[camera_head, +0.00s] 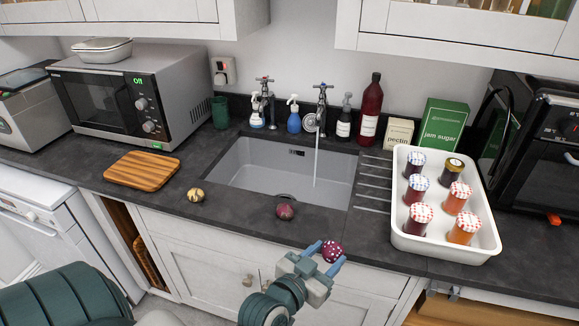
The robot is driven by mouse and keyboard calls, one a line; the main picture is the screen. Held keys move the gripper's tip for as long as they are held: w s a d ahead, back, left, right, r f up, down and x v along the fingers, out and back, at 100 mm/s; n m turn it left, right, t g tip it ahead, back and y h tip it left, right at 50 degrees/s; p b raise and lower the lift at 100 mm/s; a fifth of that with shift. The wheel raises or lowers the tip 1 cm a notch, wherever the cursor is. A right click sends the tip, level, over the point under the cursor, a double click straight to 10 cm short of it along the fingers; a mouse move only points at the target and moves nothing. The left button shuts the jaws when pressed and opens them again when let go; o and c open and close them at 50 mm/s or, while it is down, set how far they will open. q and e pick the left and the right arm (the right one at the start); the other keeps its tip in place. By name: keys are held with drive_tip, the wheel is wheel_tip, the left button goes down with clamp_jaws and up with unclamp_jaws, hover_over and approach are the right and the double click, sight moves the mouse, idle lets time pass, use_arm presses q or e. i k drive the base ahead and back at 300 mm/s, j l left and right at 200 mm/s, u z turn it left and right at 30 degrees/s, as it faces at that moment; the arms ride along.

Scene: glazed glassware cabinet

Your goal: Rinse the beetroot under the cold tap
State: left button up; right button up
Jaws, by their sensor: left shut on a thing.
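My left gripper (326,251) is in front of the counter's front edge, below the sink. It is shut on a round dark magenta thing with pale specks, which looks like the beetroot (332,252). A dark reddish round vegetable (285,211) lies on the front rim of the counter. The sink (260,180) is behind it. The right-hand tap (322,100) is running, and a thin stream falls into the sink. The left-hand tap (264,92) shows no stream. My right gripper is not in view.
A yellowish round vegetable (195,195) and a wooden board (143,171) lie left of the sink. A white tray (444,246) of several jars stands at the right. Bottles (370,112) and cartons line the back. The microwave (133,100) is at the left.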

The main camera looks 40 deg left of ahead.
sight(323, 87)
drive_tip(key=i+u, duration=0.35)
drive_tip(key=i+l+u, duration=0.15)
drive_tip(key=u, duration=0.2)
drive_tip(key=i+l+u, duration=0.35)
drive_tip(key=k+j, duration=0.1)
drive_tip(key=j, duration=0.8)
drive_tip(key=k+j+u, duration=0.1)
drive_tip(key=j, duration=0.35)
